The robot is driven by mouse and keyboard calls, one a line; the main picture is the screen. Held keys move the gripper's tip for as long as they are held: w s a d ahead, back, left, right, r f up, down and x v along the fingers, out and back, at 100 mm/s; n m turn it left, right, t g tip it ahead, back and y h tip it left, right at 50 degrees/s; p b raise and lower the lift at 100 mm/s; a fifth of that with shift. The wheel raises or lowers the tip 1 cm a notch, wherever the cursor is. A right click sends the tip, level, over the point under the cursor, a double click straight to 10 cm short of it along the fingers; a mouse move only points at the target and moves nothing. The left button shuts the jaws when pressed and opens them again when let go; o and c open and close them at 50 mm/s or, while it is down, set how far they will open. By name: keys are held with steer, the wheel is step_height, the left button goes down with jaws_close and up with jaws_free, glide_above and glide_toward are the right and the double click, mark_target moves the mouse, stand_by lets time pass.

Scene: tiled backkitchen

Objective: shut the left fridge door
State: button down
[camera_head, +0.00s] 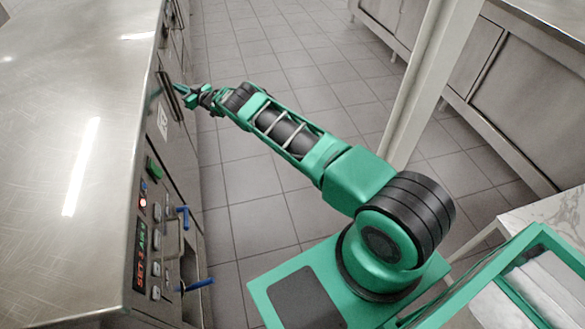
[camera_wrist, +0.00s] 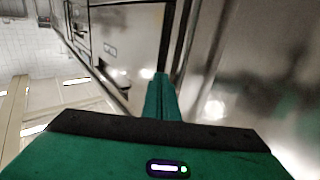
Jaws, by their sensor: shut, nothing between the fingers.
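The steel fridge unit (camera_head: 60,130) fills the left of the head view, with its fronts facing right along the aisle. A steel front with a pale label (camera_head: 162,122) sits beyond the control panel; which door is the left one I cannot tell for sure. My gripper (camera_head: 180,91) is shut and empty, close to the fronts near a dark upright edge. In the wrist view my gripper's green fingers (camera_wrist: 161,98) point toward a steel panel (camera_wrist: 128,35) with a small label. Whether they touch it, and how far the door stands open, I cannot tell.
A control panel (camera_head: 142,245) with a red display and blue-handled taps (camera_head: 198,285) juts from the near front. A pale post (camera_head: 425,85) stands right of my arm. Steel cabinets (camera_head: 530,90) line the right. The tiled aisle (camera_head: 250,215) between is clear.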

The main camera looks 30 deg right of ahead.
steer(key=shift+d, duration=0.1)
